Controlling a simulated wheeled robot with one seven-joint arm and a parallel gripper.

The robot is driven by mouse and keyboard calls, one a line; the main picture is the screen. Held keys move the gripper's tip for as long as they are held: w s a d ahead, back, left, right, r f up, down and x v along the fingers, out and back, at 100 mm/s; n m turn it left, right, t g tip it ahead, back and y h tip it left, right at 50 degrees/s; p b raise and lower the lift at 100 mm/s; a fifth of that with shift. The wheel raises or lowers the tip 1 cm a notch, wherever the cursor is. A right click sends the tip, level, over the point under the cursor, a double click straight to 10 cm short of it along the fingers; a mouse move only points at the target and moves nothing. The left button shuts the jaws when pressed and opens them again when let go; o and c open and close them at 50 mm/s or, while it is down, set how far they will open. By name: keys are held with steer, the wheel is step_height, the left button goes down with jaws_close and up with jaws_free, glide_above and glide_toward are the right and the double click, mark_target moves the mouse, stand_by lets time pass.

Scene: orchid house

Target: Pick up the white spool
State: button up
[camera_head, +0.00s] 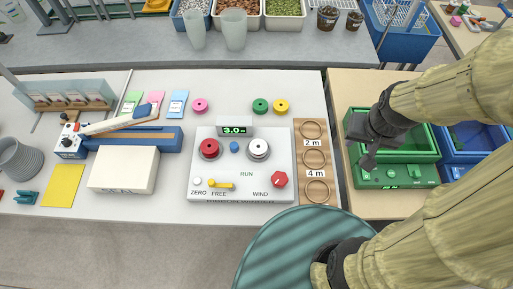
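The white spool (258,149) sits on the right side of the white winding machine (237,188), with a dark centre. My gripper (361,145) is well to the right of the white spool, above the green bin on a scale. Its two dark fingers look spread apart, with nothing seen between them. My arm comes in from the right and hides part of the bins.
Pink (200,105), green (260,106) and yellow (281,106) spools lie behind the machine. A wooden board with rings (312,160) stands beside it. A green bin (415,147) and a blue bin (462,158) are at right.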

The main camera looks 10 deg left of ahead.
steer(key=o, duration=0.4)
steer(key=shift+c, duration=0.2)
steer(key=o, duration=0.3)
steer(key=shift+w+a+f+n, duration=0.15)
steer(key=shift+a+f+n, duration=0.05)
steer(key=shift+a+n, duration=0.15)
steer(key=shift+o, duration=1.2)
steer(key=w+a+f+n+g+h+b, duration=0.2)
steer(key=a+f+n, duration=0.4)
steer(key=a, duration=0.3)
steer(key=shift+w+a+n+g+b, duration=0.2)
steer(key=shift+w+n+g+b, duration=0.25)
steer(key=shift+n, duration=0.4)
steer(key=s+a+f+n+t+h+b, duration=0.2)
steer(key=a+n, duration=0.4)
steer(key=a, duration=0.4)
steer(key=s+a+f+n+t+h+b, duration=0.2)
steer(key=a+f+n, duration=0.4)
steer(key=a, duration=0.4)
steer(key=s+a+f+n+t+h+b, duration=0.2)
steer(key=a+n+t, duration=0.4)
steer(key=a, duration=0.4)
step_height(320, 180, down, 3)
steer(key=shift+s+r+n+h, duration=0.15)
steer(key=shift+s+n+h, duration=0.25)
steer(key=shift+s+h, duration=0.55)
steer(key=shift+s+d+y, duration=0.15)
steer(key=shift+s+y, duration=0.05)
steer(key=shift+y, duration=0.05)
